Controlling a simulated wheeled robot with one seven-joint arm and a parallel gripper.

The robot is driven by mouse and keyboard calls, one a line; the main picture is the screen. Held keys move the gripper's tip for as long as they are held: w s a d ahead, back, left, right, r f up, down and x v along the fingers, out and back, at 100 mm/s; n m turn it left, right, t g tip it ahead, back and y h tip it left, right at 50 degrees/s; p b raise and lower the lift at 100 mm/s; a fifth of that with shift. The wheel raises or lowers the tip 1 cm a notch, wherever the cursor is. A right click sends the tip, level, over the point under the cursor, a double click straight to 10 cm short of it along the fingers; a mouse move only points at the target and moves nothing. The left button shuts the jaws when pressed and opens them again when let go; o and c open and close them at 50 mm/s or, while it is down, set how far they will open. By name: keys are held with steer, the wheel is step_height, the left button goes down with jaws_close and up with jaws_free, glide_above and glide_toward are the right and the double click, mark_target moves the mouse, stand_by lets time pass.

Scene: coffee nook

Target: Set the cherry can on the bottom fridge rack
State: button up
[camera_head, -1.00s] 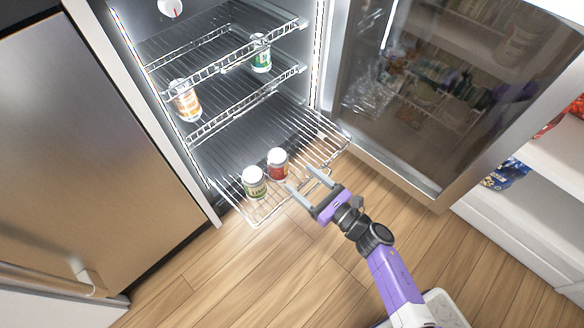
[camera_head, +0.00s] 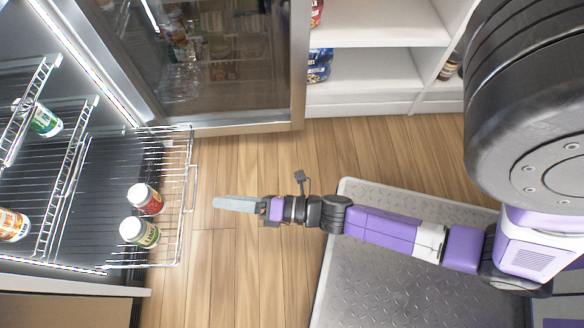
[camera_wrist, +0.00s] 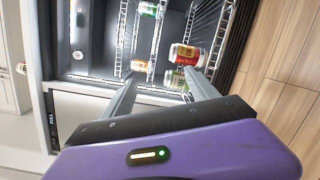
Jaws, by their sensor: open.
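The red can with a white top, which looks like the cherry can (camera_head: 145,199), stands upright on the pulled-out bottom fridge rack (camera_head: 178,150). It also shows in the wrist view (camera_wrist: 186,55). A green-and-cream can (camera_head: 139,232) stands close beside it on the same rack. My gripper (camera_head: 214,203) is open and empty. It is outside the rack's front edge, over the floor, apart from the red can. In the wrist view its two fingers (camera_wrist: 160,78) are spread, with the cans beyond them.
An orange-labelled can (camera_head: 14,226) and a green can (camera_head: 42,119) stand on higher fridge racks. The open fridge door (camera_head: 215,70) is at the back. White shelves (camera_head: 375,75) hold packaged goods. Bare wood floor (camera_head: 230,160) lies in front of the rack.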

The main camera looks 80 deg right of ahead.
steer(key=s+a+r+m+g+h, duration=0.2)
steer(key=s+r+m, duration=1.3)
steer(key=m, duration=0.9)
steer(key=shift+s+a+r+g, duration=0.2)
steer(key=shift+s+g, duration=0.2)
steer(key=shift+s, duration=0.2)
step_height(320, 180, up, 36)
steer(key=p, duration=3.6)
